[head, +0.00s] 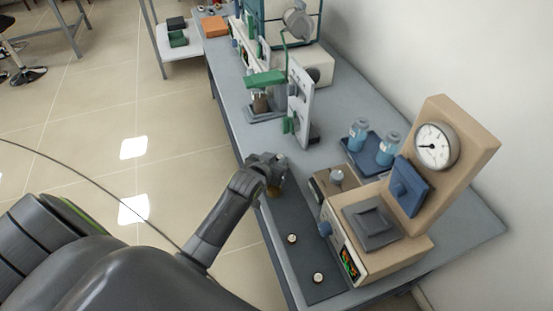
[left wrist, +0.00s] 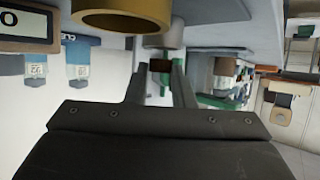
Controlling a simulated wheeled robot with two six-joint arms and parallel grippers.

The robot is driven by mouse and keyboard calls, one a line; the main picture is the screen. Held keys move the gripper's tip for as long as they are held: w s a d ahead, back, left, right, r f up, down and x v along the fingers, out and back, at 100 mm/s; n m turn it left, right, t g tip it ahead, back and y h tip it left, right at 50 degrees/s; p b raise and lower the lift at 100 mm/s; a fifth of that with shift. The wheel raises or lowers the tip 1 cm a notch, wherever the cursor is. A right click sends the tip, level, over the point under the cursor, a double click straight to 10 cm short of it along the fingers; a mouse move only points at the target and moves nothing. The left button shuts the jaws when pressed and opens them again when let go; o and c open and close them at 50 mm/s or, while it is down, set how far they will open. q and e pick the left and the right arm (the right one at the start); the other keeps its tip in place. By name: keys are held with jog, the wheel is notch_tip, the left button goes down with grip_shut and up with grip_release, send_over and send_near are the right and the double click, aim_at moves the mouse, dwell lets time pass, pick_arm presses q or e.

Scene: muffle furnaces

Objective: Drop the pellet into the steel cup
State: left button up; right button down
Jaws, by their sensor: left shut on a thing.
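My left gripper (head: 279,163) is above the dark mat on the bench. In the left wrist view its two fingers (left wrist: 160,78) are shut on a small dark brown pellet (left wrist: 160,66) at their tips. A grey metal cylinder, apparently the steel cup (left wrist: 165,40), shows just above the pellet in that upside-down view, apart from it. A yellow-tan ring-shaped vessel (left wrist: 122,20) is closer to the camera, beside the grey one. In the head view the gripper hides the pellet and most of the area beneath. My right gripper is not in view.
Two small round pale-topped pieces (head: 292,238) lie on the dark mat (head: 318,255). A tan press with a dial gauge (head: 437,146) stands to the right. Blue-capped bottles (head: 358,134) stand in a blue tray. A white panel stand (head: 300,105) rises beyond the gripper.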

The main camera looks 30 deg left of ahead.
pick_arm(q)
jog(key=shift+f, duration=0.4)
dwell(1.0)
jog(key=o, duration=1)
jog(key=v, duration=1.7)
jog(key=shift+s+d, duration=0.1)
jog(key=shift+s, duration=0.1)
